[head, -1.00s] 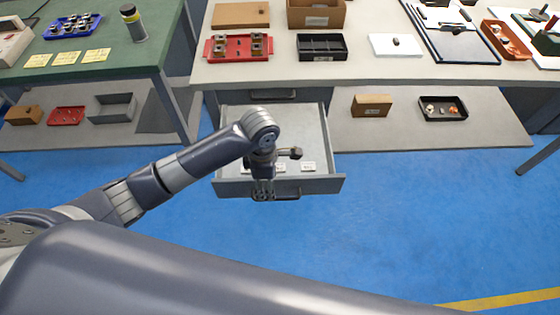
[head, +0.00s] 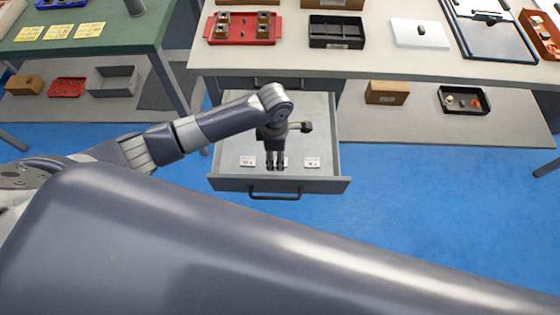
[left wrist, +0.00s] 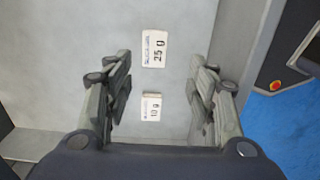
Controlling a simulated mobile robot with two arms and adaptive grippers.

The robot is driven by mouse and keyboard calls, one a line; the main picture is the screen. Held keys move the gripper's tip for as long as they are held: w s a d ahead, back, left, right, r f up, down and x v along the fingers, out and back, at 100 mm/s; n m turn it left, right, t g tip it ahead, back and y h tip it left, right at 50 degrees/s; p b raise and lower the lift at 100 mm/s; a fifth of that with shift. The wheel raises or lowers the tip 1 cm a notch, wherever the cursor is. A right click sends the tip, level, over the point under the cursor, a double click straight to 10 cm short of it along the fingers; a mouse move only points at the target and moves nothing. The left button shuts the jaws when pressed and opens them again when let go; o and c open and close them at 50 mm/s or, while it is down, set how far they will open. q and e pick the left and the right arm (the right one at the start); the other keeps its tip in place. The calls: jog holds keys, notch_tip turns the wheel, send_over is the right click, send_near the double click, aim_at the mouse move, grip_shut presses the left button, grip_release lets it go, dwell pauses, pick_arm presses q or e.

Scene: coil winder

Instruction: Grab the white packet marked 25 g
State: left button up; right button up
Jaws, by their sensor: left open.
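The white packet marked 25 g (left wrist: 154,48) lies flat on the drawer floor in the left wrist view, just beyond the fingertips. In the head view it appears to be the right packet (head: 312,162). My right gripper is not in view.
The grey drawer (head: 225,183) is pulled out under the bench, with walls around the packets. Another white packet (head: 247,162) lies at its left. The bench top (head: 370,65) overhangs the drawer's back. Blue floor is clear in front.

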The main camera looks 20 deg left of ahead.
pick_arm(q)
jog(key=shift+w+f, duration=0.15)
jog(key=shift+f, duration=0.25)
jog(key=f, duration=0.2)
jog(key=f+b, duration=0.1)
jog(key=shift+w+a+f, duration=0.1)
jog(key=shift+w+f, duration=0.15)
jog(key=shift+f, duration=0.5)
jog(key=c, duration=0.8)
jog(key=shift+c, duration=0.6)
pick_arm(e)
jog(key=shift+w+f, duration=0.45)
